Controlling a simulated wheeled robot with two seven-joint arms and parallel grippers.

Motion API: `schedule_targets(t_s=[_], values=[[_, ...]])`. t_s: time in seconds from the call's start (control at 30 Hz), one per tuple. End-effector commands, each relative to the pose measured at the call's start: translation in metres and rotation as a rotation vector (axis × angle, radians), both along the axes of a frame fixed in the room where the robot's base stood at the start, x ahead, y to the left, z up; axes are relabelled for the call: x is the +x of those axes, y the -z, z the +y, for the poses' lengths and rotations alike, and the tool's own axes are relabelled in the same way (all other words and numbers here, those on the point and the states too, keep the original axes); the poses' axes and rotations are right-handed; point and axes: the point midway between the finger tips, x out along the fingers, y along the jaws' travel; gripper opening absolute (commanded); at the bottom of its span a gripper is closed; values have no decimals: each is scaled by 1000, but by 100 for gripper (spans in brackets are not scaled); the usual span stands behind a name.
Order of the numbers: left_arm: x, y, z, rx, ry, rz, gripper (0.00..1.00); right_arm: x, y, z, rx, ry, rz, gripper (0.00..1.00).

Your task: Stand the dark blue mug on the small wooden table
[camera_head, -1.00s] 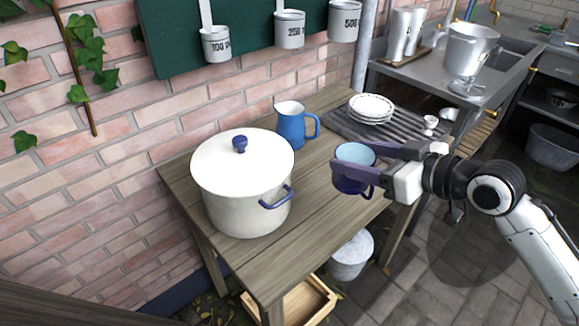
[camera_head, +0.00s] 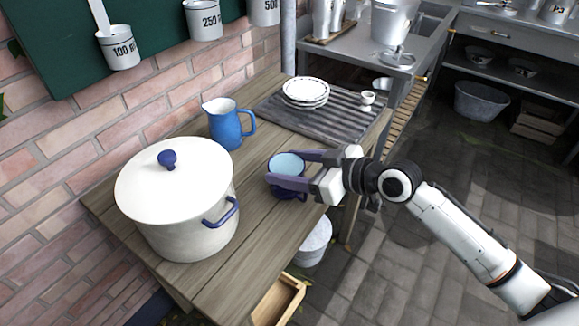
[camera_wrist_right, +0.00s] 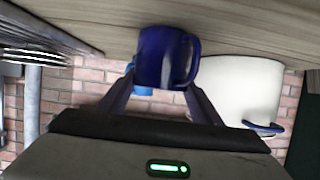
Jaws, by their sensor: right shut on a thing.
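The dark blue mug (camera_head: 287,168) has a light blue inside and stands upright between the fingers of my right gripper (camera_head: 289,170), at the right edge of the wooden table (camera_head: 215,262). The right gripper is shut on the mug. In the right wrist view the mug (camera_wrist_right: 163,56) sits between the two fingers (camera_wrist_right: 158,88), with its handle to the right. I cannot tell whether its base touches the tabletop. My left gripper is not in view.
A white lidded pot (camera_head: 185,232) stands at the table's left. A blue jug (camera_head: 226,127) stands behind the mug. Stacked plates (camera_head: 305,93) and a small white cup (camera_head: 367,98) are on a ribbed drainer (camera_head: 340,122). A bucket (camera_head: 314,242) stands below the table.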

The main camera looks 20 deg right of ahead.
Motion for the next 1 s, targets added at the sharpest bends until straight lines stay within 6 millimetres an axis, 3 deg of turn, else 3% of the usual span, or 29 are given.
schedule_targets(t_s=[0.33, 0.37, 0.47, 0.8, 1.0], values=[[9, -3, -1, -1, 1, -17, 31, 1, 2, 0, 2, 0, -8, 18], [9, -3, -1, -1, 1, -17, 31, 0, 4, 0, 0, 0, -4, 62], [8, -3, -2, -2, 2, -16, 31, 0, 3, 0, 1, 0, -3, 78], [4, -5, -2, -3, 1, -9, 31, 0, -1, 0, 1, 0, -3, 78], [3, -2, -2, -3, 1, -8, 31, -21, -8, -17, -5, -1, -2, 78]])
